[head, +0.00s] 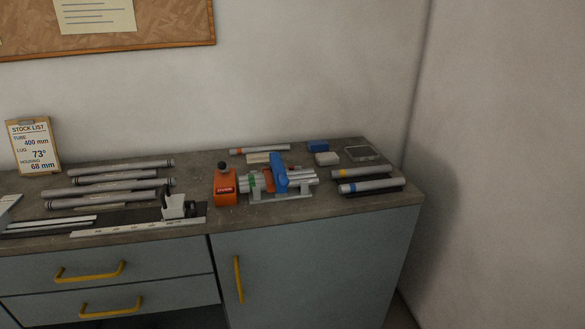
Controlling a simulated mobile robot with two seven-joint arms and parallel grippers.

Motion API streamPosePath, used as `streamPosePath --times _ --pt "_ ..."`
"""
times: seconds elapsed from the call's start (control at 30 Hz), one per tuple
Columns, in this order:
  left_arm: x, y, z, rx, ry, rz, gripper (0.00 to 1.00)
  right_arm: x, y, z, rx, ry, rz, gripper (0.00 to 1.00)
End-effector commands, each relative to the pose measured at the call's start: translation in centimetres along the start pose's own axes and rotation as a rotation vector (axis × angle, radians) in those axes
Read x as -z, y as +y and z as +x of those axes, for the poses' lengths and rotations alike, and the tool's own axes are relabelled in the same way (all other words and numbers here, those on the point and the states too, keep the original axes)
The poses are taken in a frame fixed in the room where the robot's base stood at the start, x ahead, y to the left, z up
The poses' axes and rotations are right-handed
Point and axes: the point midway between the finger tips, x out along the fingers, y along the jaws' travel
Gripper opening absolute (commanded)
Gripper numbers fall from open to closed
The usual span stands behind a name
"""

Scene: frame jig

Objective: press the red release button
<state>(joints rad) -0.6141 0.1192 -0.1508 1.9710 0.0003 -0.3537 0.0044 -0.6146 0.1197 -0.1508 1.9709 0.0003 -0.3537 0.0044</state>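I cannot clearly make out a red release button in the head view. An orange-red box (226,194) with a dark round knob (222,166) on top and a small dark label on its front stands on the counter. To its right is a grey jig (293,195) holding pale tubes, with a blue upright clamp part (279,172), a small orange-red piece (268,180) and some green. Whether any of these is the button is too small to tell. Neither of my grippers is in view.
The counter (350,205) stands against the wall, over blue-grey drawers and a door (300,265) with yellow handles. Several grey tubes (110,190) and a ruler-like stop (140,226) lie left. More tubes (370,186) lie right. A stock list clipboard (34,147) leans at the back.

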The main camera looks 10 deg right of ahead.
Motion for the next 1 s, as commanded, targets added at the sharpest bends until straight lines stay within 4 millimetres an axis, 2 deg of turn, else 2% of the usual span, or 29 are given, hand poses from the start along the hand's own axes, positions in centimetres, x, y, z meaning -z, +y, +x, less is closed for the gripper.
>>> streamPosePath --times 0.03,0.3,1.0 --pt "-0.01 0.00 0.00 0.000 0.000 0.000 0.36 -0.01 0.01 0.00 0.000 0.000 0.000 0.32" --pt "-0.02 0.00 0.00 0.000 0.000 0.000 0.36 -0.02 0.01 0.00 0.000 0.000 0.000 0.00" --pt "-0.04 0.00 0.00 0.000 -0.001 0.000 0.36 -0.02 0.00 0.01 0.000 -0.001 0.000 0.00"
